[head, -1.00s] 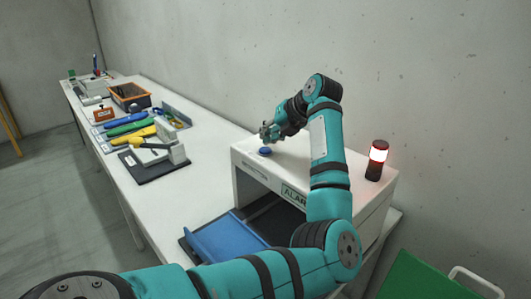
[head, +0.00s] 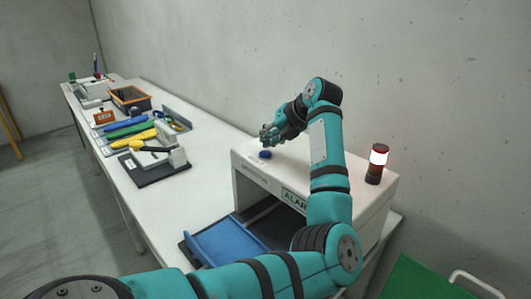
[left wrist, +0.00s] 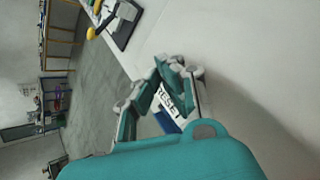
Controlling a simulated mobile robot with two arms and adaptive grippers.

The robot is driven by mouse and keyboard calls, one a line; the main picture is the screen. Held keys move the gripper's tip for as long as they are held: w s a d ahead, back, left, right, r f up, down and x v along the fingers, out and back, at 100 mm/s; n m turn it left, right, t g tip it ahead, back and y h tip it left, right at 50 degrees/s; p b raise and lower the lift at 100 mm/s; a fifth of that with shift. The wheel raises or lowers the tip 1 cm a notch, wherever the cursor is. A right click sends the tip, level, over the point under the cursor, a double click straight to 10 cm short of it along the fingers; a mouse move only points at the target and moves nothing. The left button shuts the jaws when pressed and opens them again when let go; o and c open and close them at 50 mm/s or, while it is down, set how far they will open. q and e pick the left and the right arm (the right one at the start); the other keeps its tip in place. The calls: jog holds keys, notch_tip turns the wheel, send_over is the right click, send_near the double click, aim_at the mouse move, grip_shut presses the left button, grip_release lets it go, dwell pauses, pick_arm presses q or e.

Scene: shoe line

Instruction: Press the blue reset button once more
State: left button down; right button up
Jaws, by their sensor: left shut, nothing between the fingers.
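The blue reset button (head: 265,155) sits on top of the white alarm box, near its far left corner. My left gripper (head: 267,139) is shut and empty, just above the button with a small gap visible in the head view. In the left wrist view the gripper's fingers cover the button, and the RESET label (left wrist: 169,103) shows beside them. My right gripper is in neither view.
The alarm box (head: 250,175) carries a signal lamp (head: 377,163) at its right end. A blue tray (head: 228,243) lies at its opening. Tools, a black fixture board (head: 150,170) and an orange-rimmed bin (head: 130,97) stand farther along the white table (head: 205,150).

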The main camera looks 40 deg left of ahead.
aim_at(267, 151)
pick_arm(q)
jog(key=shift+f, duration=0.1)
jog(key=shift+f+b, duration=0.35)
jog(key=shift+b, duration=0.05)
jog(key=shift+f+b, duration=0.35)
jog(key=shift+f, duration=0.2)
dwell(0.7)
jog(key=shift+r, duration=0.2)
jog(key=shift+r+p, duration=0.55)
jog(key=shift+r, duration=0.25)
jog(key=shift+r+p, duration=1.45)
jog(key=shift+r, duration=1.1)
